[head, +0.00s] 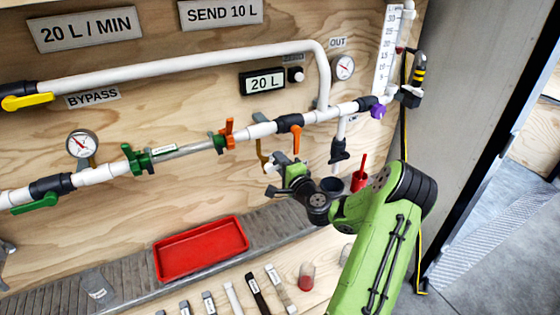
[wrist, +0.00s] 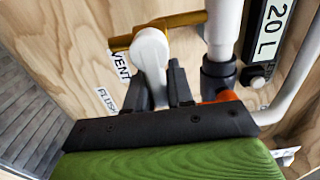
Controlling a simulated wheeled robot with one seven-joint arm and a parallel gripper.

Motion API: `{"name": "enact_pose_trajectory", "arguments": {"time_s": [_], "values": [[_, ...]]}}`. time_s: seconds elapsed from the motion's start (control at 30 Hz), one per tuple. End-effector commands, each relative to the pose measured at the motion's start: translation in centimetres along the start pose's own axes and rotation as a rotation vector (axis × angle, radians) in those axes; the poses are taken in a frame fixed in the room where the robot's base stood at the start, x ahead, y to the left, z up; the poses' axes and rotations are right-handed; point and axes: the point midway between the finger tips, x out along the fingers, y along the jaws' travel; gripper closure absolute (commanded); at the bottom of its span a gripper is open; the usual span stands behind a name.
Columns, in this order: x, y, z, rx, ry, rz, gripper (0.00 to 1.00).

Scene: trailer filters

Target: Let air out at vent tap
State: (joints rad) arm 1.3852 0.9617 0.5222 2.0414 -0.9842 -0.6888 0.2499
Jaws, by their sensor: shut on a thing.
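The vent tap has a white handle (wrist: 152,55) on a brass pipe (wrist: 190,19), next to a VENT label (wrist: 119,66) in the wrist view. In the head view the white handle (head: 271,168) shows just below the brass pipe (head: 262,150), partly hidden by my gripper. My gripper (wrist: 160,88) has its two dark fingers on either side of the handle's lower end and is shut on it. In the head view my gripper (head: 281,170) reaches up to the pipework from the lower right.
An orange-handled valve (head: 291,122) sits on the white pipe close to my gripper. A red tray (head: 201,248) lies at lower left. Several small parts lie along the front.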

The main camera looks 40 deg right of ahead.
Motion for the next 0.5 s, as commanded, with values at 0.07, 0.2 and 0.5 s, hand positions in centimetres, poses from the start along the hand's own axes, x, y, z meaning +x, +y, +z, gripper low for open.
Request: {"name": "enact_pose_trajectory", "arguments": {"time_s": [0.07,0.2,0.5], "values": [[-0.03,0.07,-0.12,0.009,0.003,0.001,1.0],[-0.03,0.12,-0.11,0.013,0.003,0.001,1.0],[-0.05,0.18,-0.09,0.012,0.003,0.002,0.67]]}}
